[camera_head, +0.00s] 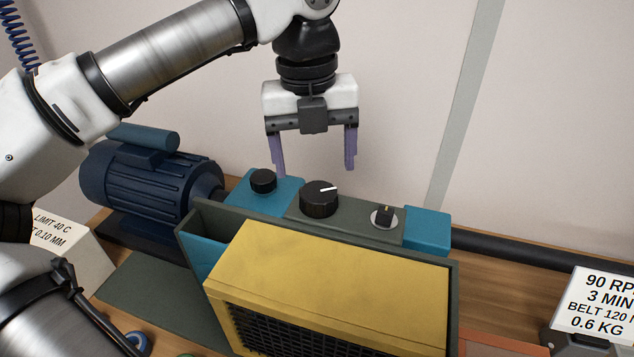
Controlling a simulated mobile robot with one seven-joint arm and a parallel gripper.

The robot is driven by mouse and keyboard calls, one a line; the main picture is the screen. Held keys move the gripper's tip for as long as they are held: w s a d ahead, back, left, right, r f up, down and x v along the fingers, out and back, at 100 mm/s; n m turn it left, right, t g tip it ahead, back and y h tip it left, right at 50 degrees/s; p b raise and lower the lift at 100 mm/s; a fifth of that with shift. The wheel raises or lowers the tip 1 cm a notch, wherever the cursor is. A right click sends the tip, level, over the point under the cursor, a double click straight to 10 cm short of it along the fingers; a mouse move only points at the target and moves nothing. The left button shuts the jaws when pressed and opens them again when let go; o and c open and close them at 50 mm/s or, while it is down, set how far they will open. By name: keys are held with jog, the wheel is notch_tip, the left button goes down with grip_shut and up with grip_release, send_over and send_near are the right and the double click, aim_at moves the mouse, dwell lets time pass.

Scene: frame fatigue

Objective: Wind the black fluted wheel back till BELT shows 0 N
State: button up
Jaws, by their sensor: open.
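A black wheel (319,201) with a ridged side and a white pointer line on top sits on the grey-green panel behind the yellow cover. A smaller plain-looking black knob (263,181) stands to its left on a blue block; its side is too small to tell whether it is fluted. My gripper (315,168) is open and empty, its two purple fingers pointing down. It hangs above the larger wheel, apart from it, with one finger to each side.
A small black selector (384,215) on a pale disc sits right of the wheel. A yellow grilled cover (330,280) stands in front. A dark blue motor (150,180) is at the left, a dark bar (530,252) at the right. The wall is behind.

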aim_at(318, 193)
jog(key=f, duration=0.4)
jog(key=f+p, duration=0.1)
jog(key=f, duration=0.1)
jog(key=shift+d+f, duration=0.15)
jog(key=shift+d, duration=0.1)
jog(key=shift+c, duration=0.2)
